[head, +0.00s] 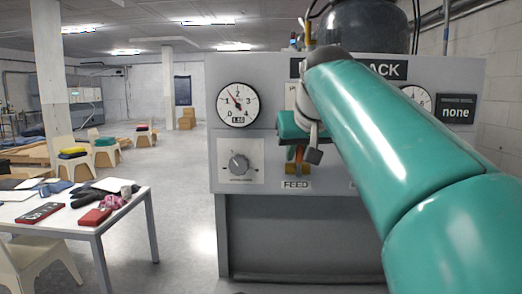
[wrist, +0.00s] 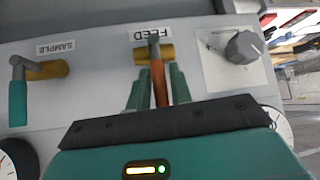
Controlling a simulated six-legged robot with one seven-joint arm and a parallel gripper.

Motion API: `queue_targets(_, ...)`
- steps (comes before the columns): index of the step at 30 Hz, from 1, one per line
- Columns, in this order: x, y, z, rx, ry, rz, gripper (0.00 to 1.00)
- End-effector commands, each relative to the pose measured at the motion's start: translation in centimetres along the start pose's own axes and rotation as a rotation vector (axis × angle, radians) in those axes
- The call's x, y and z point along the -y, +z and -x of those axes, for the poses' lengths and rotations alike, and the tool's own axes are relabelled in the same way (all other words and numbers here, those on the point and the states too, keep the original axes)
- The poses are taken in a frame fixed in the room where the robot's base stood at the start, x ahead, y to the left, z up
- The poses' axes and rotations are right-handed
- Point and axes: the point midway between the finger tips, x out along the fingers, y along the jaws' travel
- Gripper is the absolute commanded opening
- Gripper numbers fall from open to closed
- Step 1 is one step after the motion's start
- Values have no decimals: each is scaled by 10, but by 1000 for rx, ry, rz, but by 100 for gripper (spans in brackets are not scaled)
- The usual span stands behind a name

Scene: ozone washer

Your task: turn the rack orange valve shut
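The orange valve handle (wrist: 158,84) is on the rack panel at the FEED label. It joins a grey stem on a brass valve body (wrist: 141,55) and points from there toward my gripper, upright in the head view (head: 299,155). My gripper (wrist: 158,88) has one green finger on each side of the handle. Whether the fingers touch it is too fine to tell. In the head view my gripper (head: 299,130) and arm hide much of the panel around the valve.
A second valve with a teal handle (wrist: 18,102) is by the SAMPLE label. A grey knob (head: 239,164) and a dial gauge (head: 237,104) are left of FEED. A white table (head: 134,201) with loose items stands at left. The floor between is clear.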

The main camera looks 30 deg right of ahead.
Motion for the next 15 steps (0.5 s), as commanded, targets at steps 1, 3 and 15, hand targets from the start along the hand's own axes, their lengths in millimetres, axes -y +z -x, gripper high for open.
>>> queue_targets(1, 0, 0, 0, 0, -1, 0, 32)
queue_targets(3, 0, 0, 0, -1, -1, 0, 38)
queue_targets(15, 0, -1, 11, -4, -1, -1, 38)
